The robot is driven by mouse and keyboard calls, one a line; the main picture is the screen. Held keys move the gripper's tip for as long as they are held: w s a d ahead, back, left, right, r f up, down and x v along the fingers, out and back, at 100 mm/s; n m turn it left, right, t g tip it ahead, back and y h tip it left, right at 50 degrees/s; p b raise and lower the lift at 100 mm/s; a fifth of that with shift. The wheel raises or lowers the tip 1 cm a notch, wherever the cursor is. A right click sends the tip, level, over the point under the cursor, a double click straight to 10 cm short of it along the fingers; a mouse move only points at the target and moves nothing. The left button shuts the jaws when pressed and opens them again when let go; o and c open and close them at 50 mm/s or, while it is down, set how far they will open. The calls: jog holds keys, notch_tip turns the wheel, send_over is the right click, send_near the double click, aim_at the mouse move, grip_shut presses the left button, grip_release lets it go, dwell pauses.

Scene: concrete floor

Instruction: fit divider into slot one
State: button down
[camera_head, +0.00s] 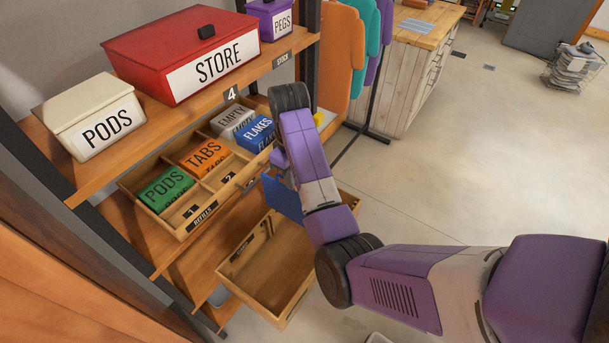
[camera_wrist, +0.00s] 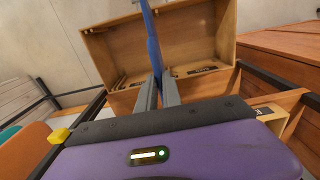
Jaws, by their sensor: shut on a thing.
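My gripper (camera_wrist: 158,90) is shut on a thin blue divider (camera_wrist: 152,45), which stands edge-on between its fingers in the wrist view. In the head view the divider (camera_head: 283,198) shows as a blue panel beside my purple forearm, partly hidden by it. It is held above and apart from an empty wooden drawer (camera_head: 234,281) pulled out on the lower level. The same drawer seems to be the wooden box behind the divider in the wrist view (camera_wrist: 100,52). Small dark labels show on its near wall there, too small to read. The slot itself cannot be made out.
Above, a numbered wooden drawer (camera_head: 186,228) holds green PODS (camera_head: 165,188), orange TABS (camera_head: 204,156), blue FLAKES (camera_head: 257,133) and grey EMPTY (camera_head: 232,120) boxes. The shelf over it carries a white PODS bin (camera_head: 90,116) and red STORE box (camera_head: 180,50). Open floor lies right.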

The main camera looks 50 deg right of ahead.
jog(key=shift+a+r, duration=0.1)
jog(key=shift+a, duration=0.15)
dwell(0.3)
jog(key=b, duration=0.2)
send_over(286, 202)
jog(key=s, duration=0.3)
jog(key=shift+f, duration=2.95)
jog(key=shift+w, duration=0.2)
jog(key=shift+p, duration=1.05)
notch_tip(286, 202, down, 8)
jog(key=b, duration=0.4)
dwell(1.8)
